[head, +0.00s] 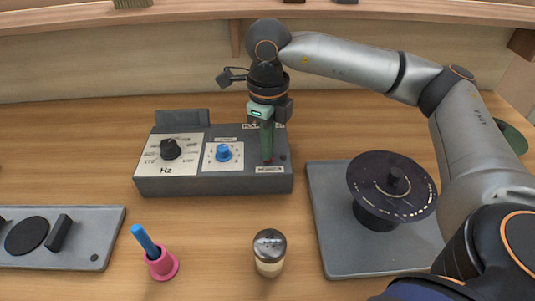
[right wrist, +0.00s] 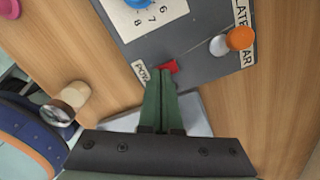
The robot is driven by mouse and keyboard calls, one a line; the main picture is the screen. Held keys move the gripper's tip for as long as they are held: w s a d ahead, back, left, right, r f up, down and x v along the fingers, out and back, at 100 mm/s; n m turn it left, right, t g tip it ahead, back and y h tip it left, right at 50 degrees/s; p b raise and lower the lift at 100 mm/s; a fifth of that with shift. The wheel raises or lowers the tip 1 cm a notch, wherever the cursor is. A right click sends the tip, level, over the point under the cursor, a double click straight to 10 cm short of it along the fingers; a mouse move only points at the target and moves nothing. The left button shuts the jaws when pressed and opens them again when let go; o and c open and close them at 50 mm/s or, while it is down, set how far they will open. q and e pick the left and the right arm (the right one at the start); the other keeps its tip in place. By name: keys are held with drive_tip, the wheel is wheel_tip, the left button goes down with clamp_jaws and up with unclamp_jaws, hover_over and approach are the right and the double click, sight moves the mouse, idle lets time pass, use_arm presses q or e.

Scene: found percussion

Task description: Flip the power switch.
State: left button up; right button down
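The red power switch (right wrist: 168,67) sits on the grey control box (head: 215,186), beside a white label partly hidden in the right wrist view. In the head view the switch is mostly hidden behind my fingers, above a white label (head: 269,169) at the box's front right. My right gripper (head: 267,158) points down over this corner. Its green fingers are pressed together with nothing seen between them. In the right wrist view the fingertips (right wrist: 162,74) are right at the switch's edge; I cannot tell whether they touch. My left gripper is not in view.
The box also has a black Hz knob (head: 171,149), a blue knob (head: 223,153) and an orange-topped lever (right wrist: 240,38). A black disc on a stand (head: 390,186), a shaker (head: 269,252), a pink holder (head: 162,265) and a grey panel (head: 85,237) surround it.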

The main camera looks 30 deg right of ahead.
drive_tip(key=shift+r+p, duration=2.45)
drive_tip(key=shift+r, duration=0.95)
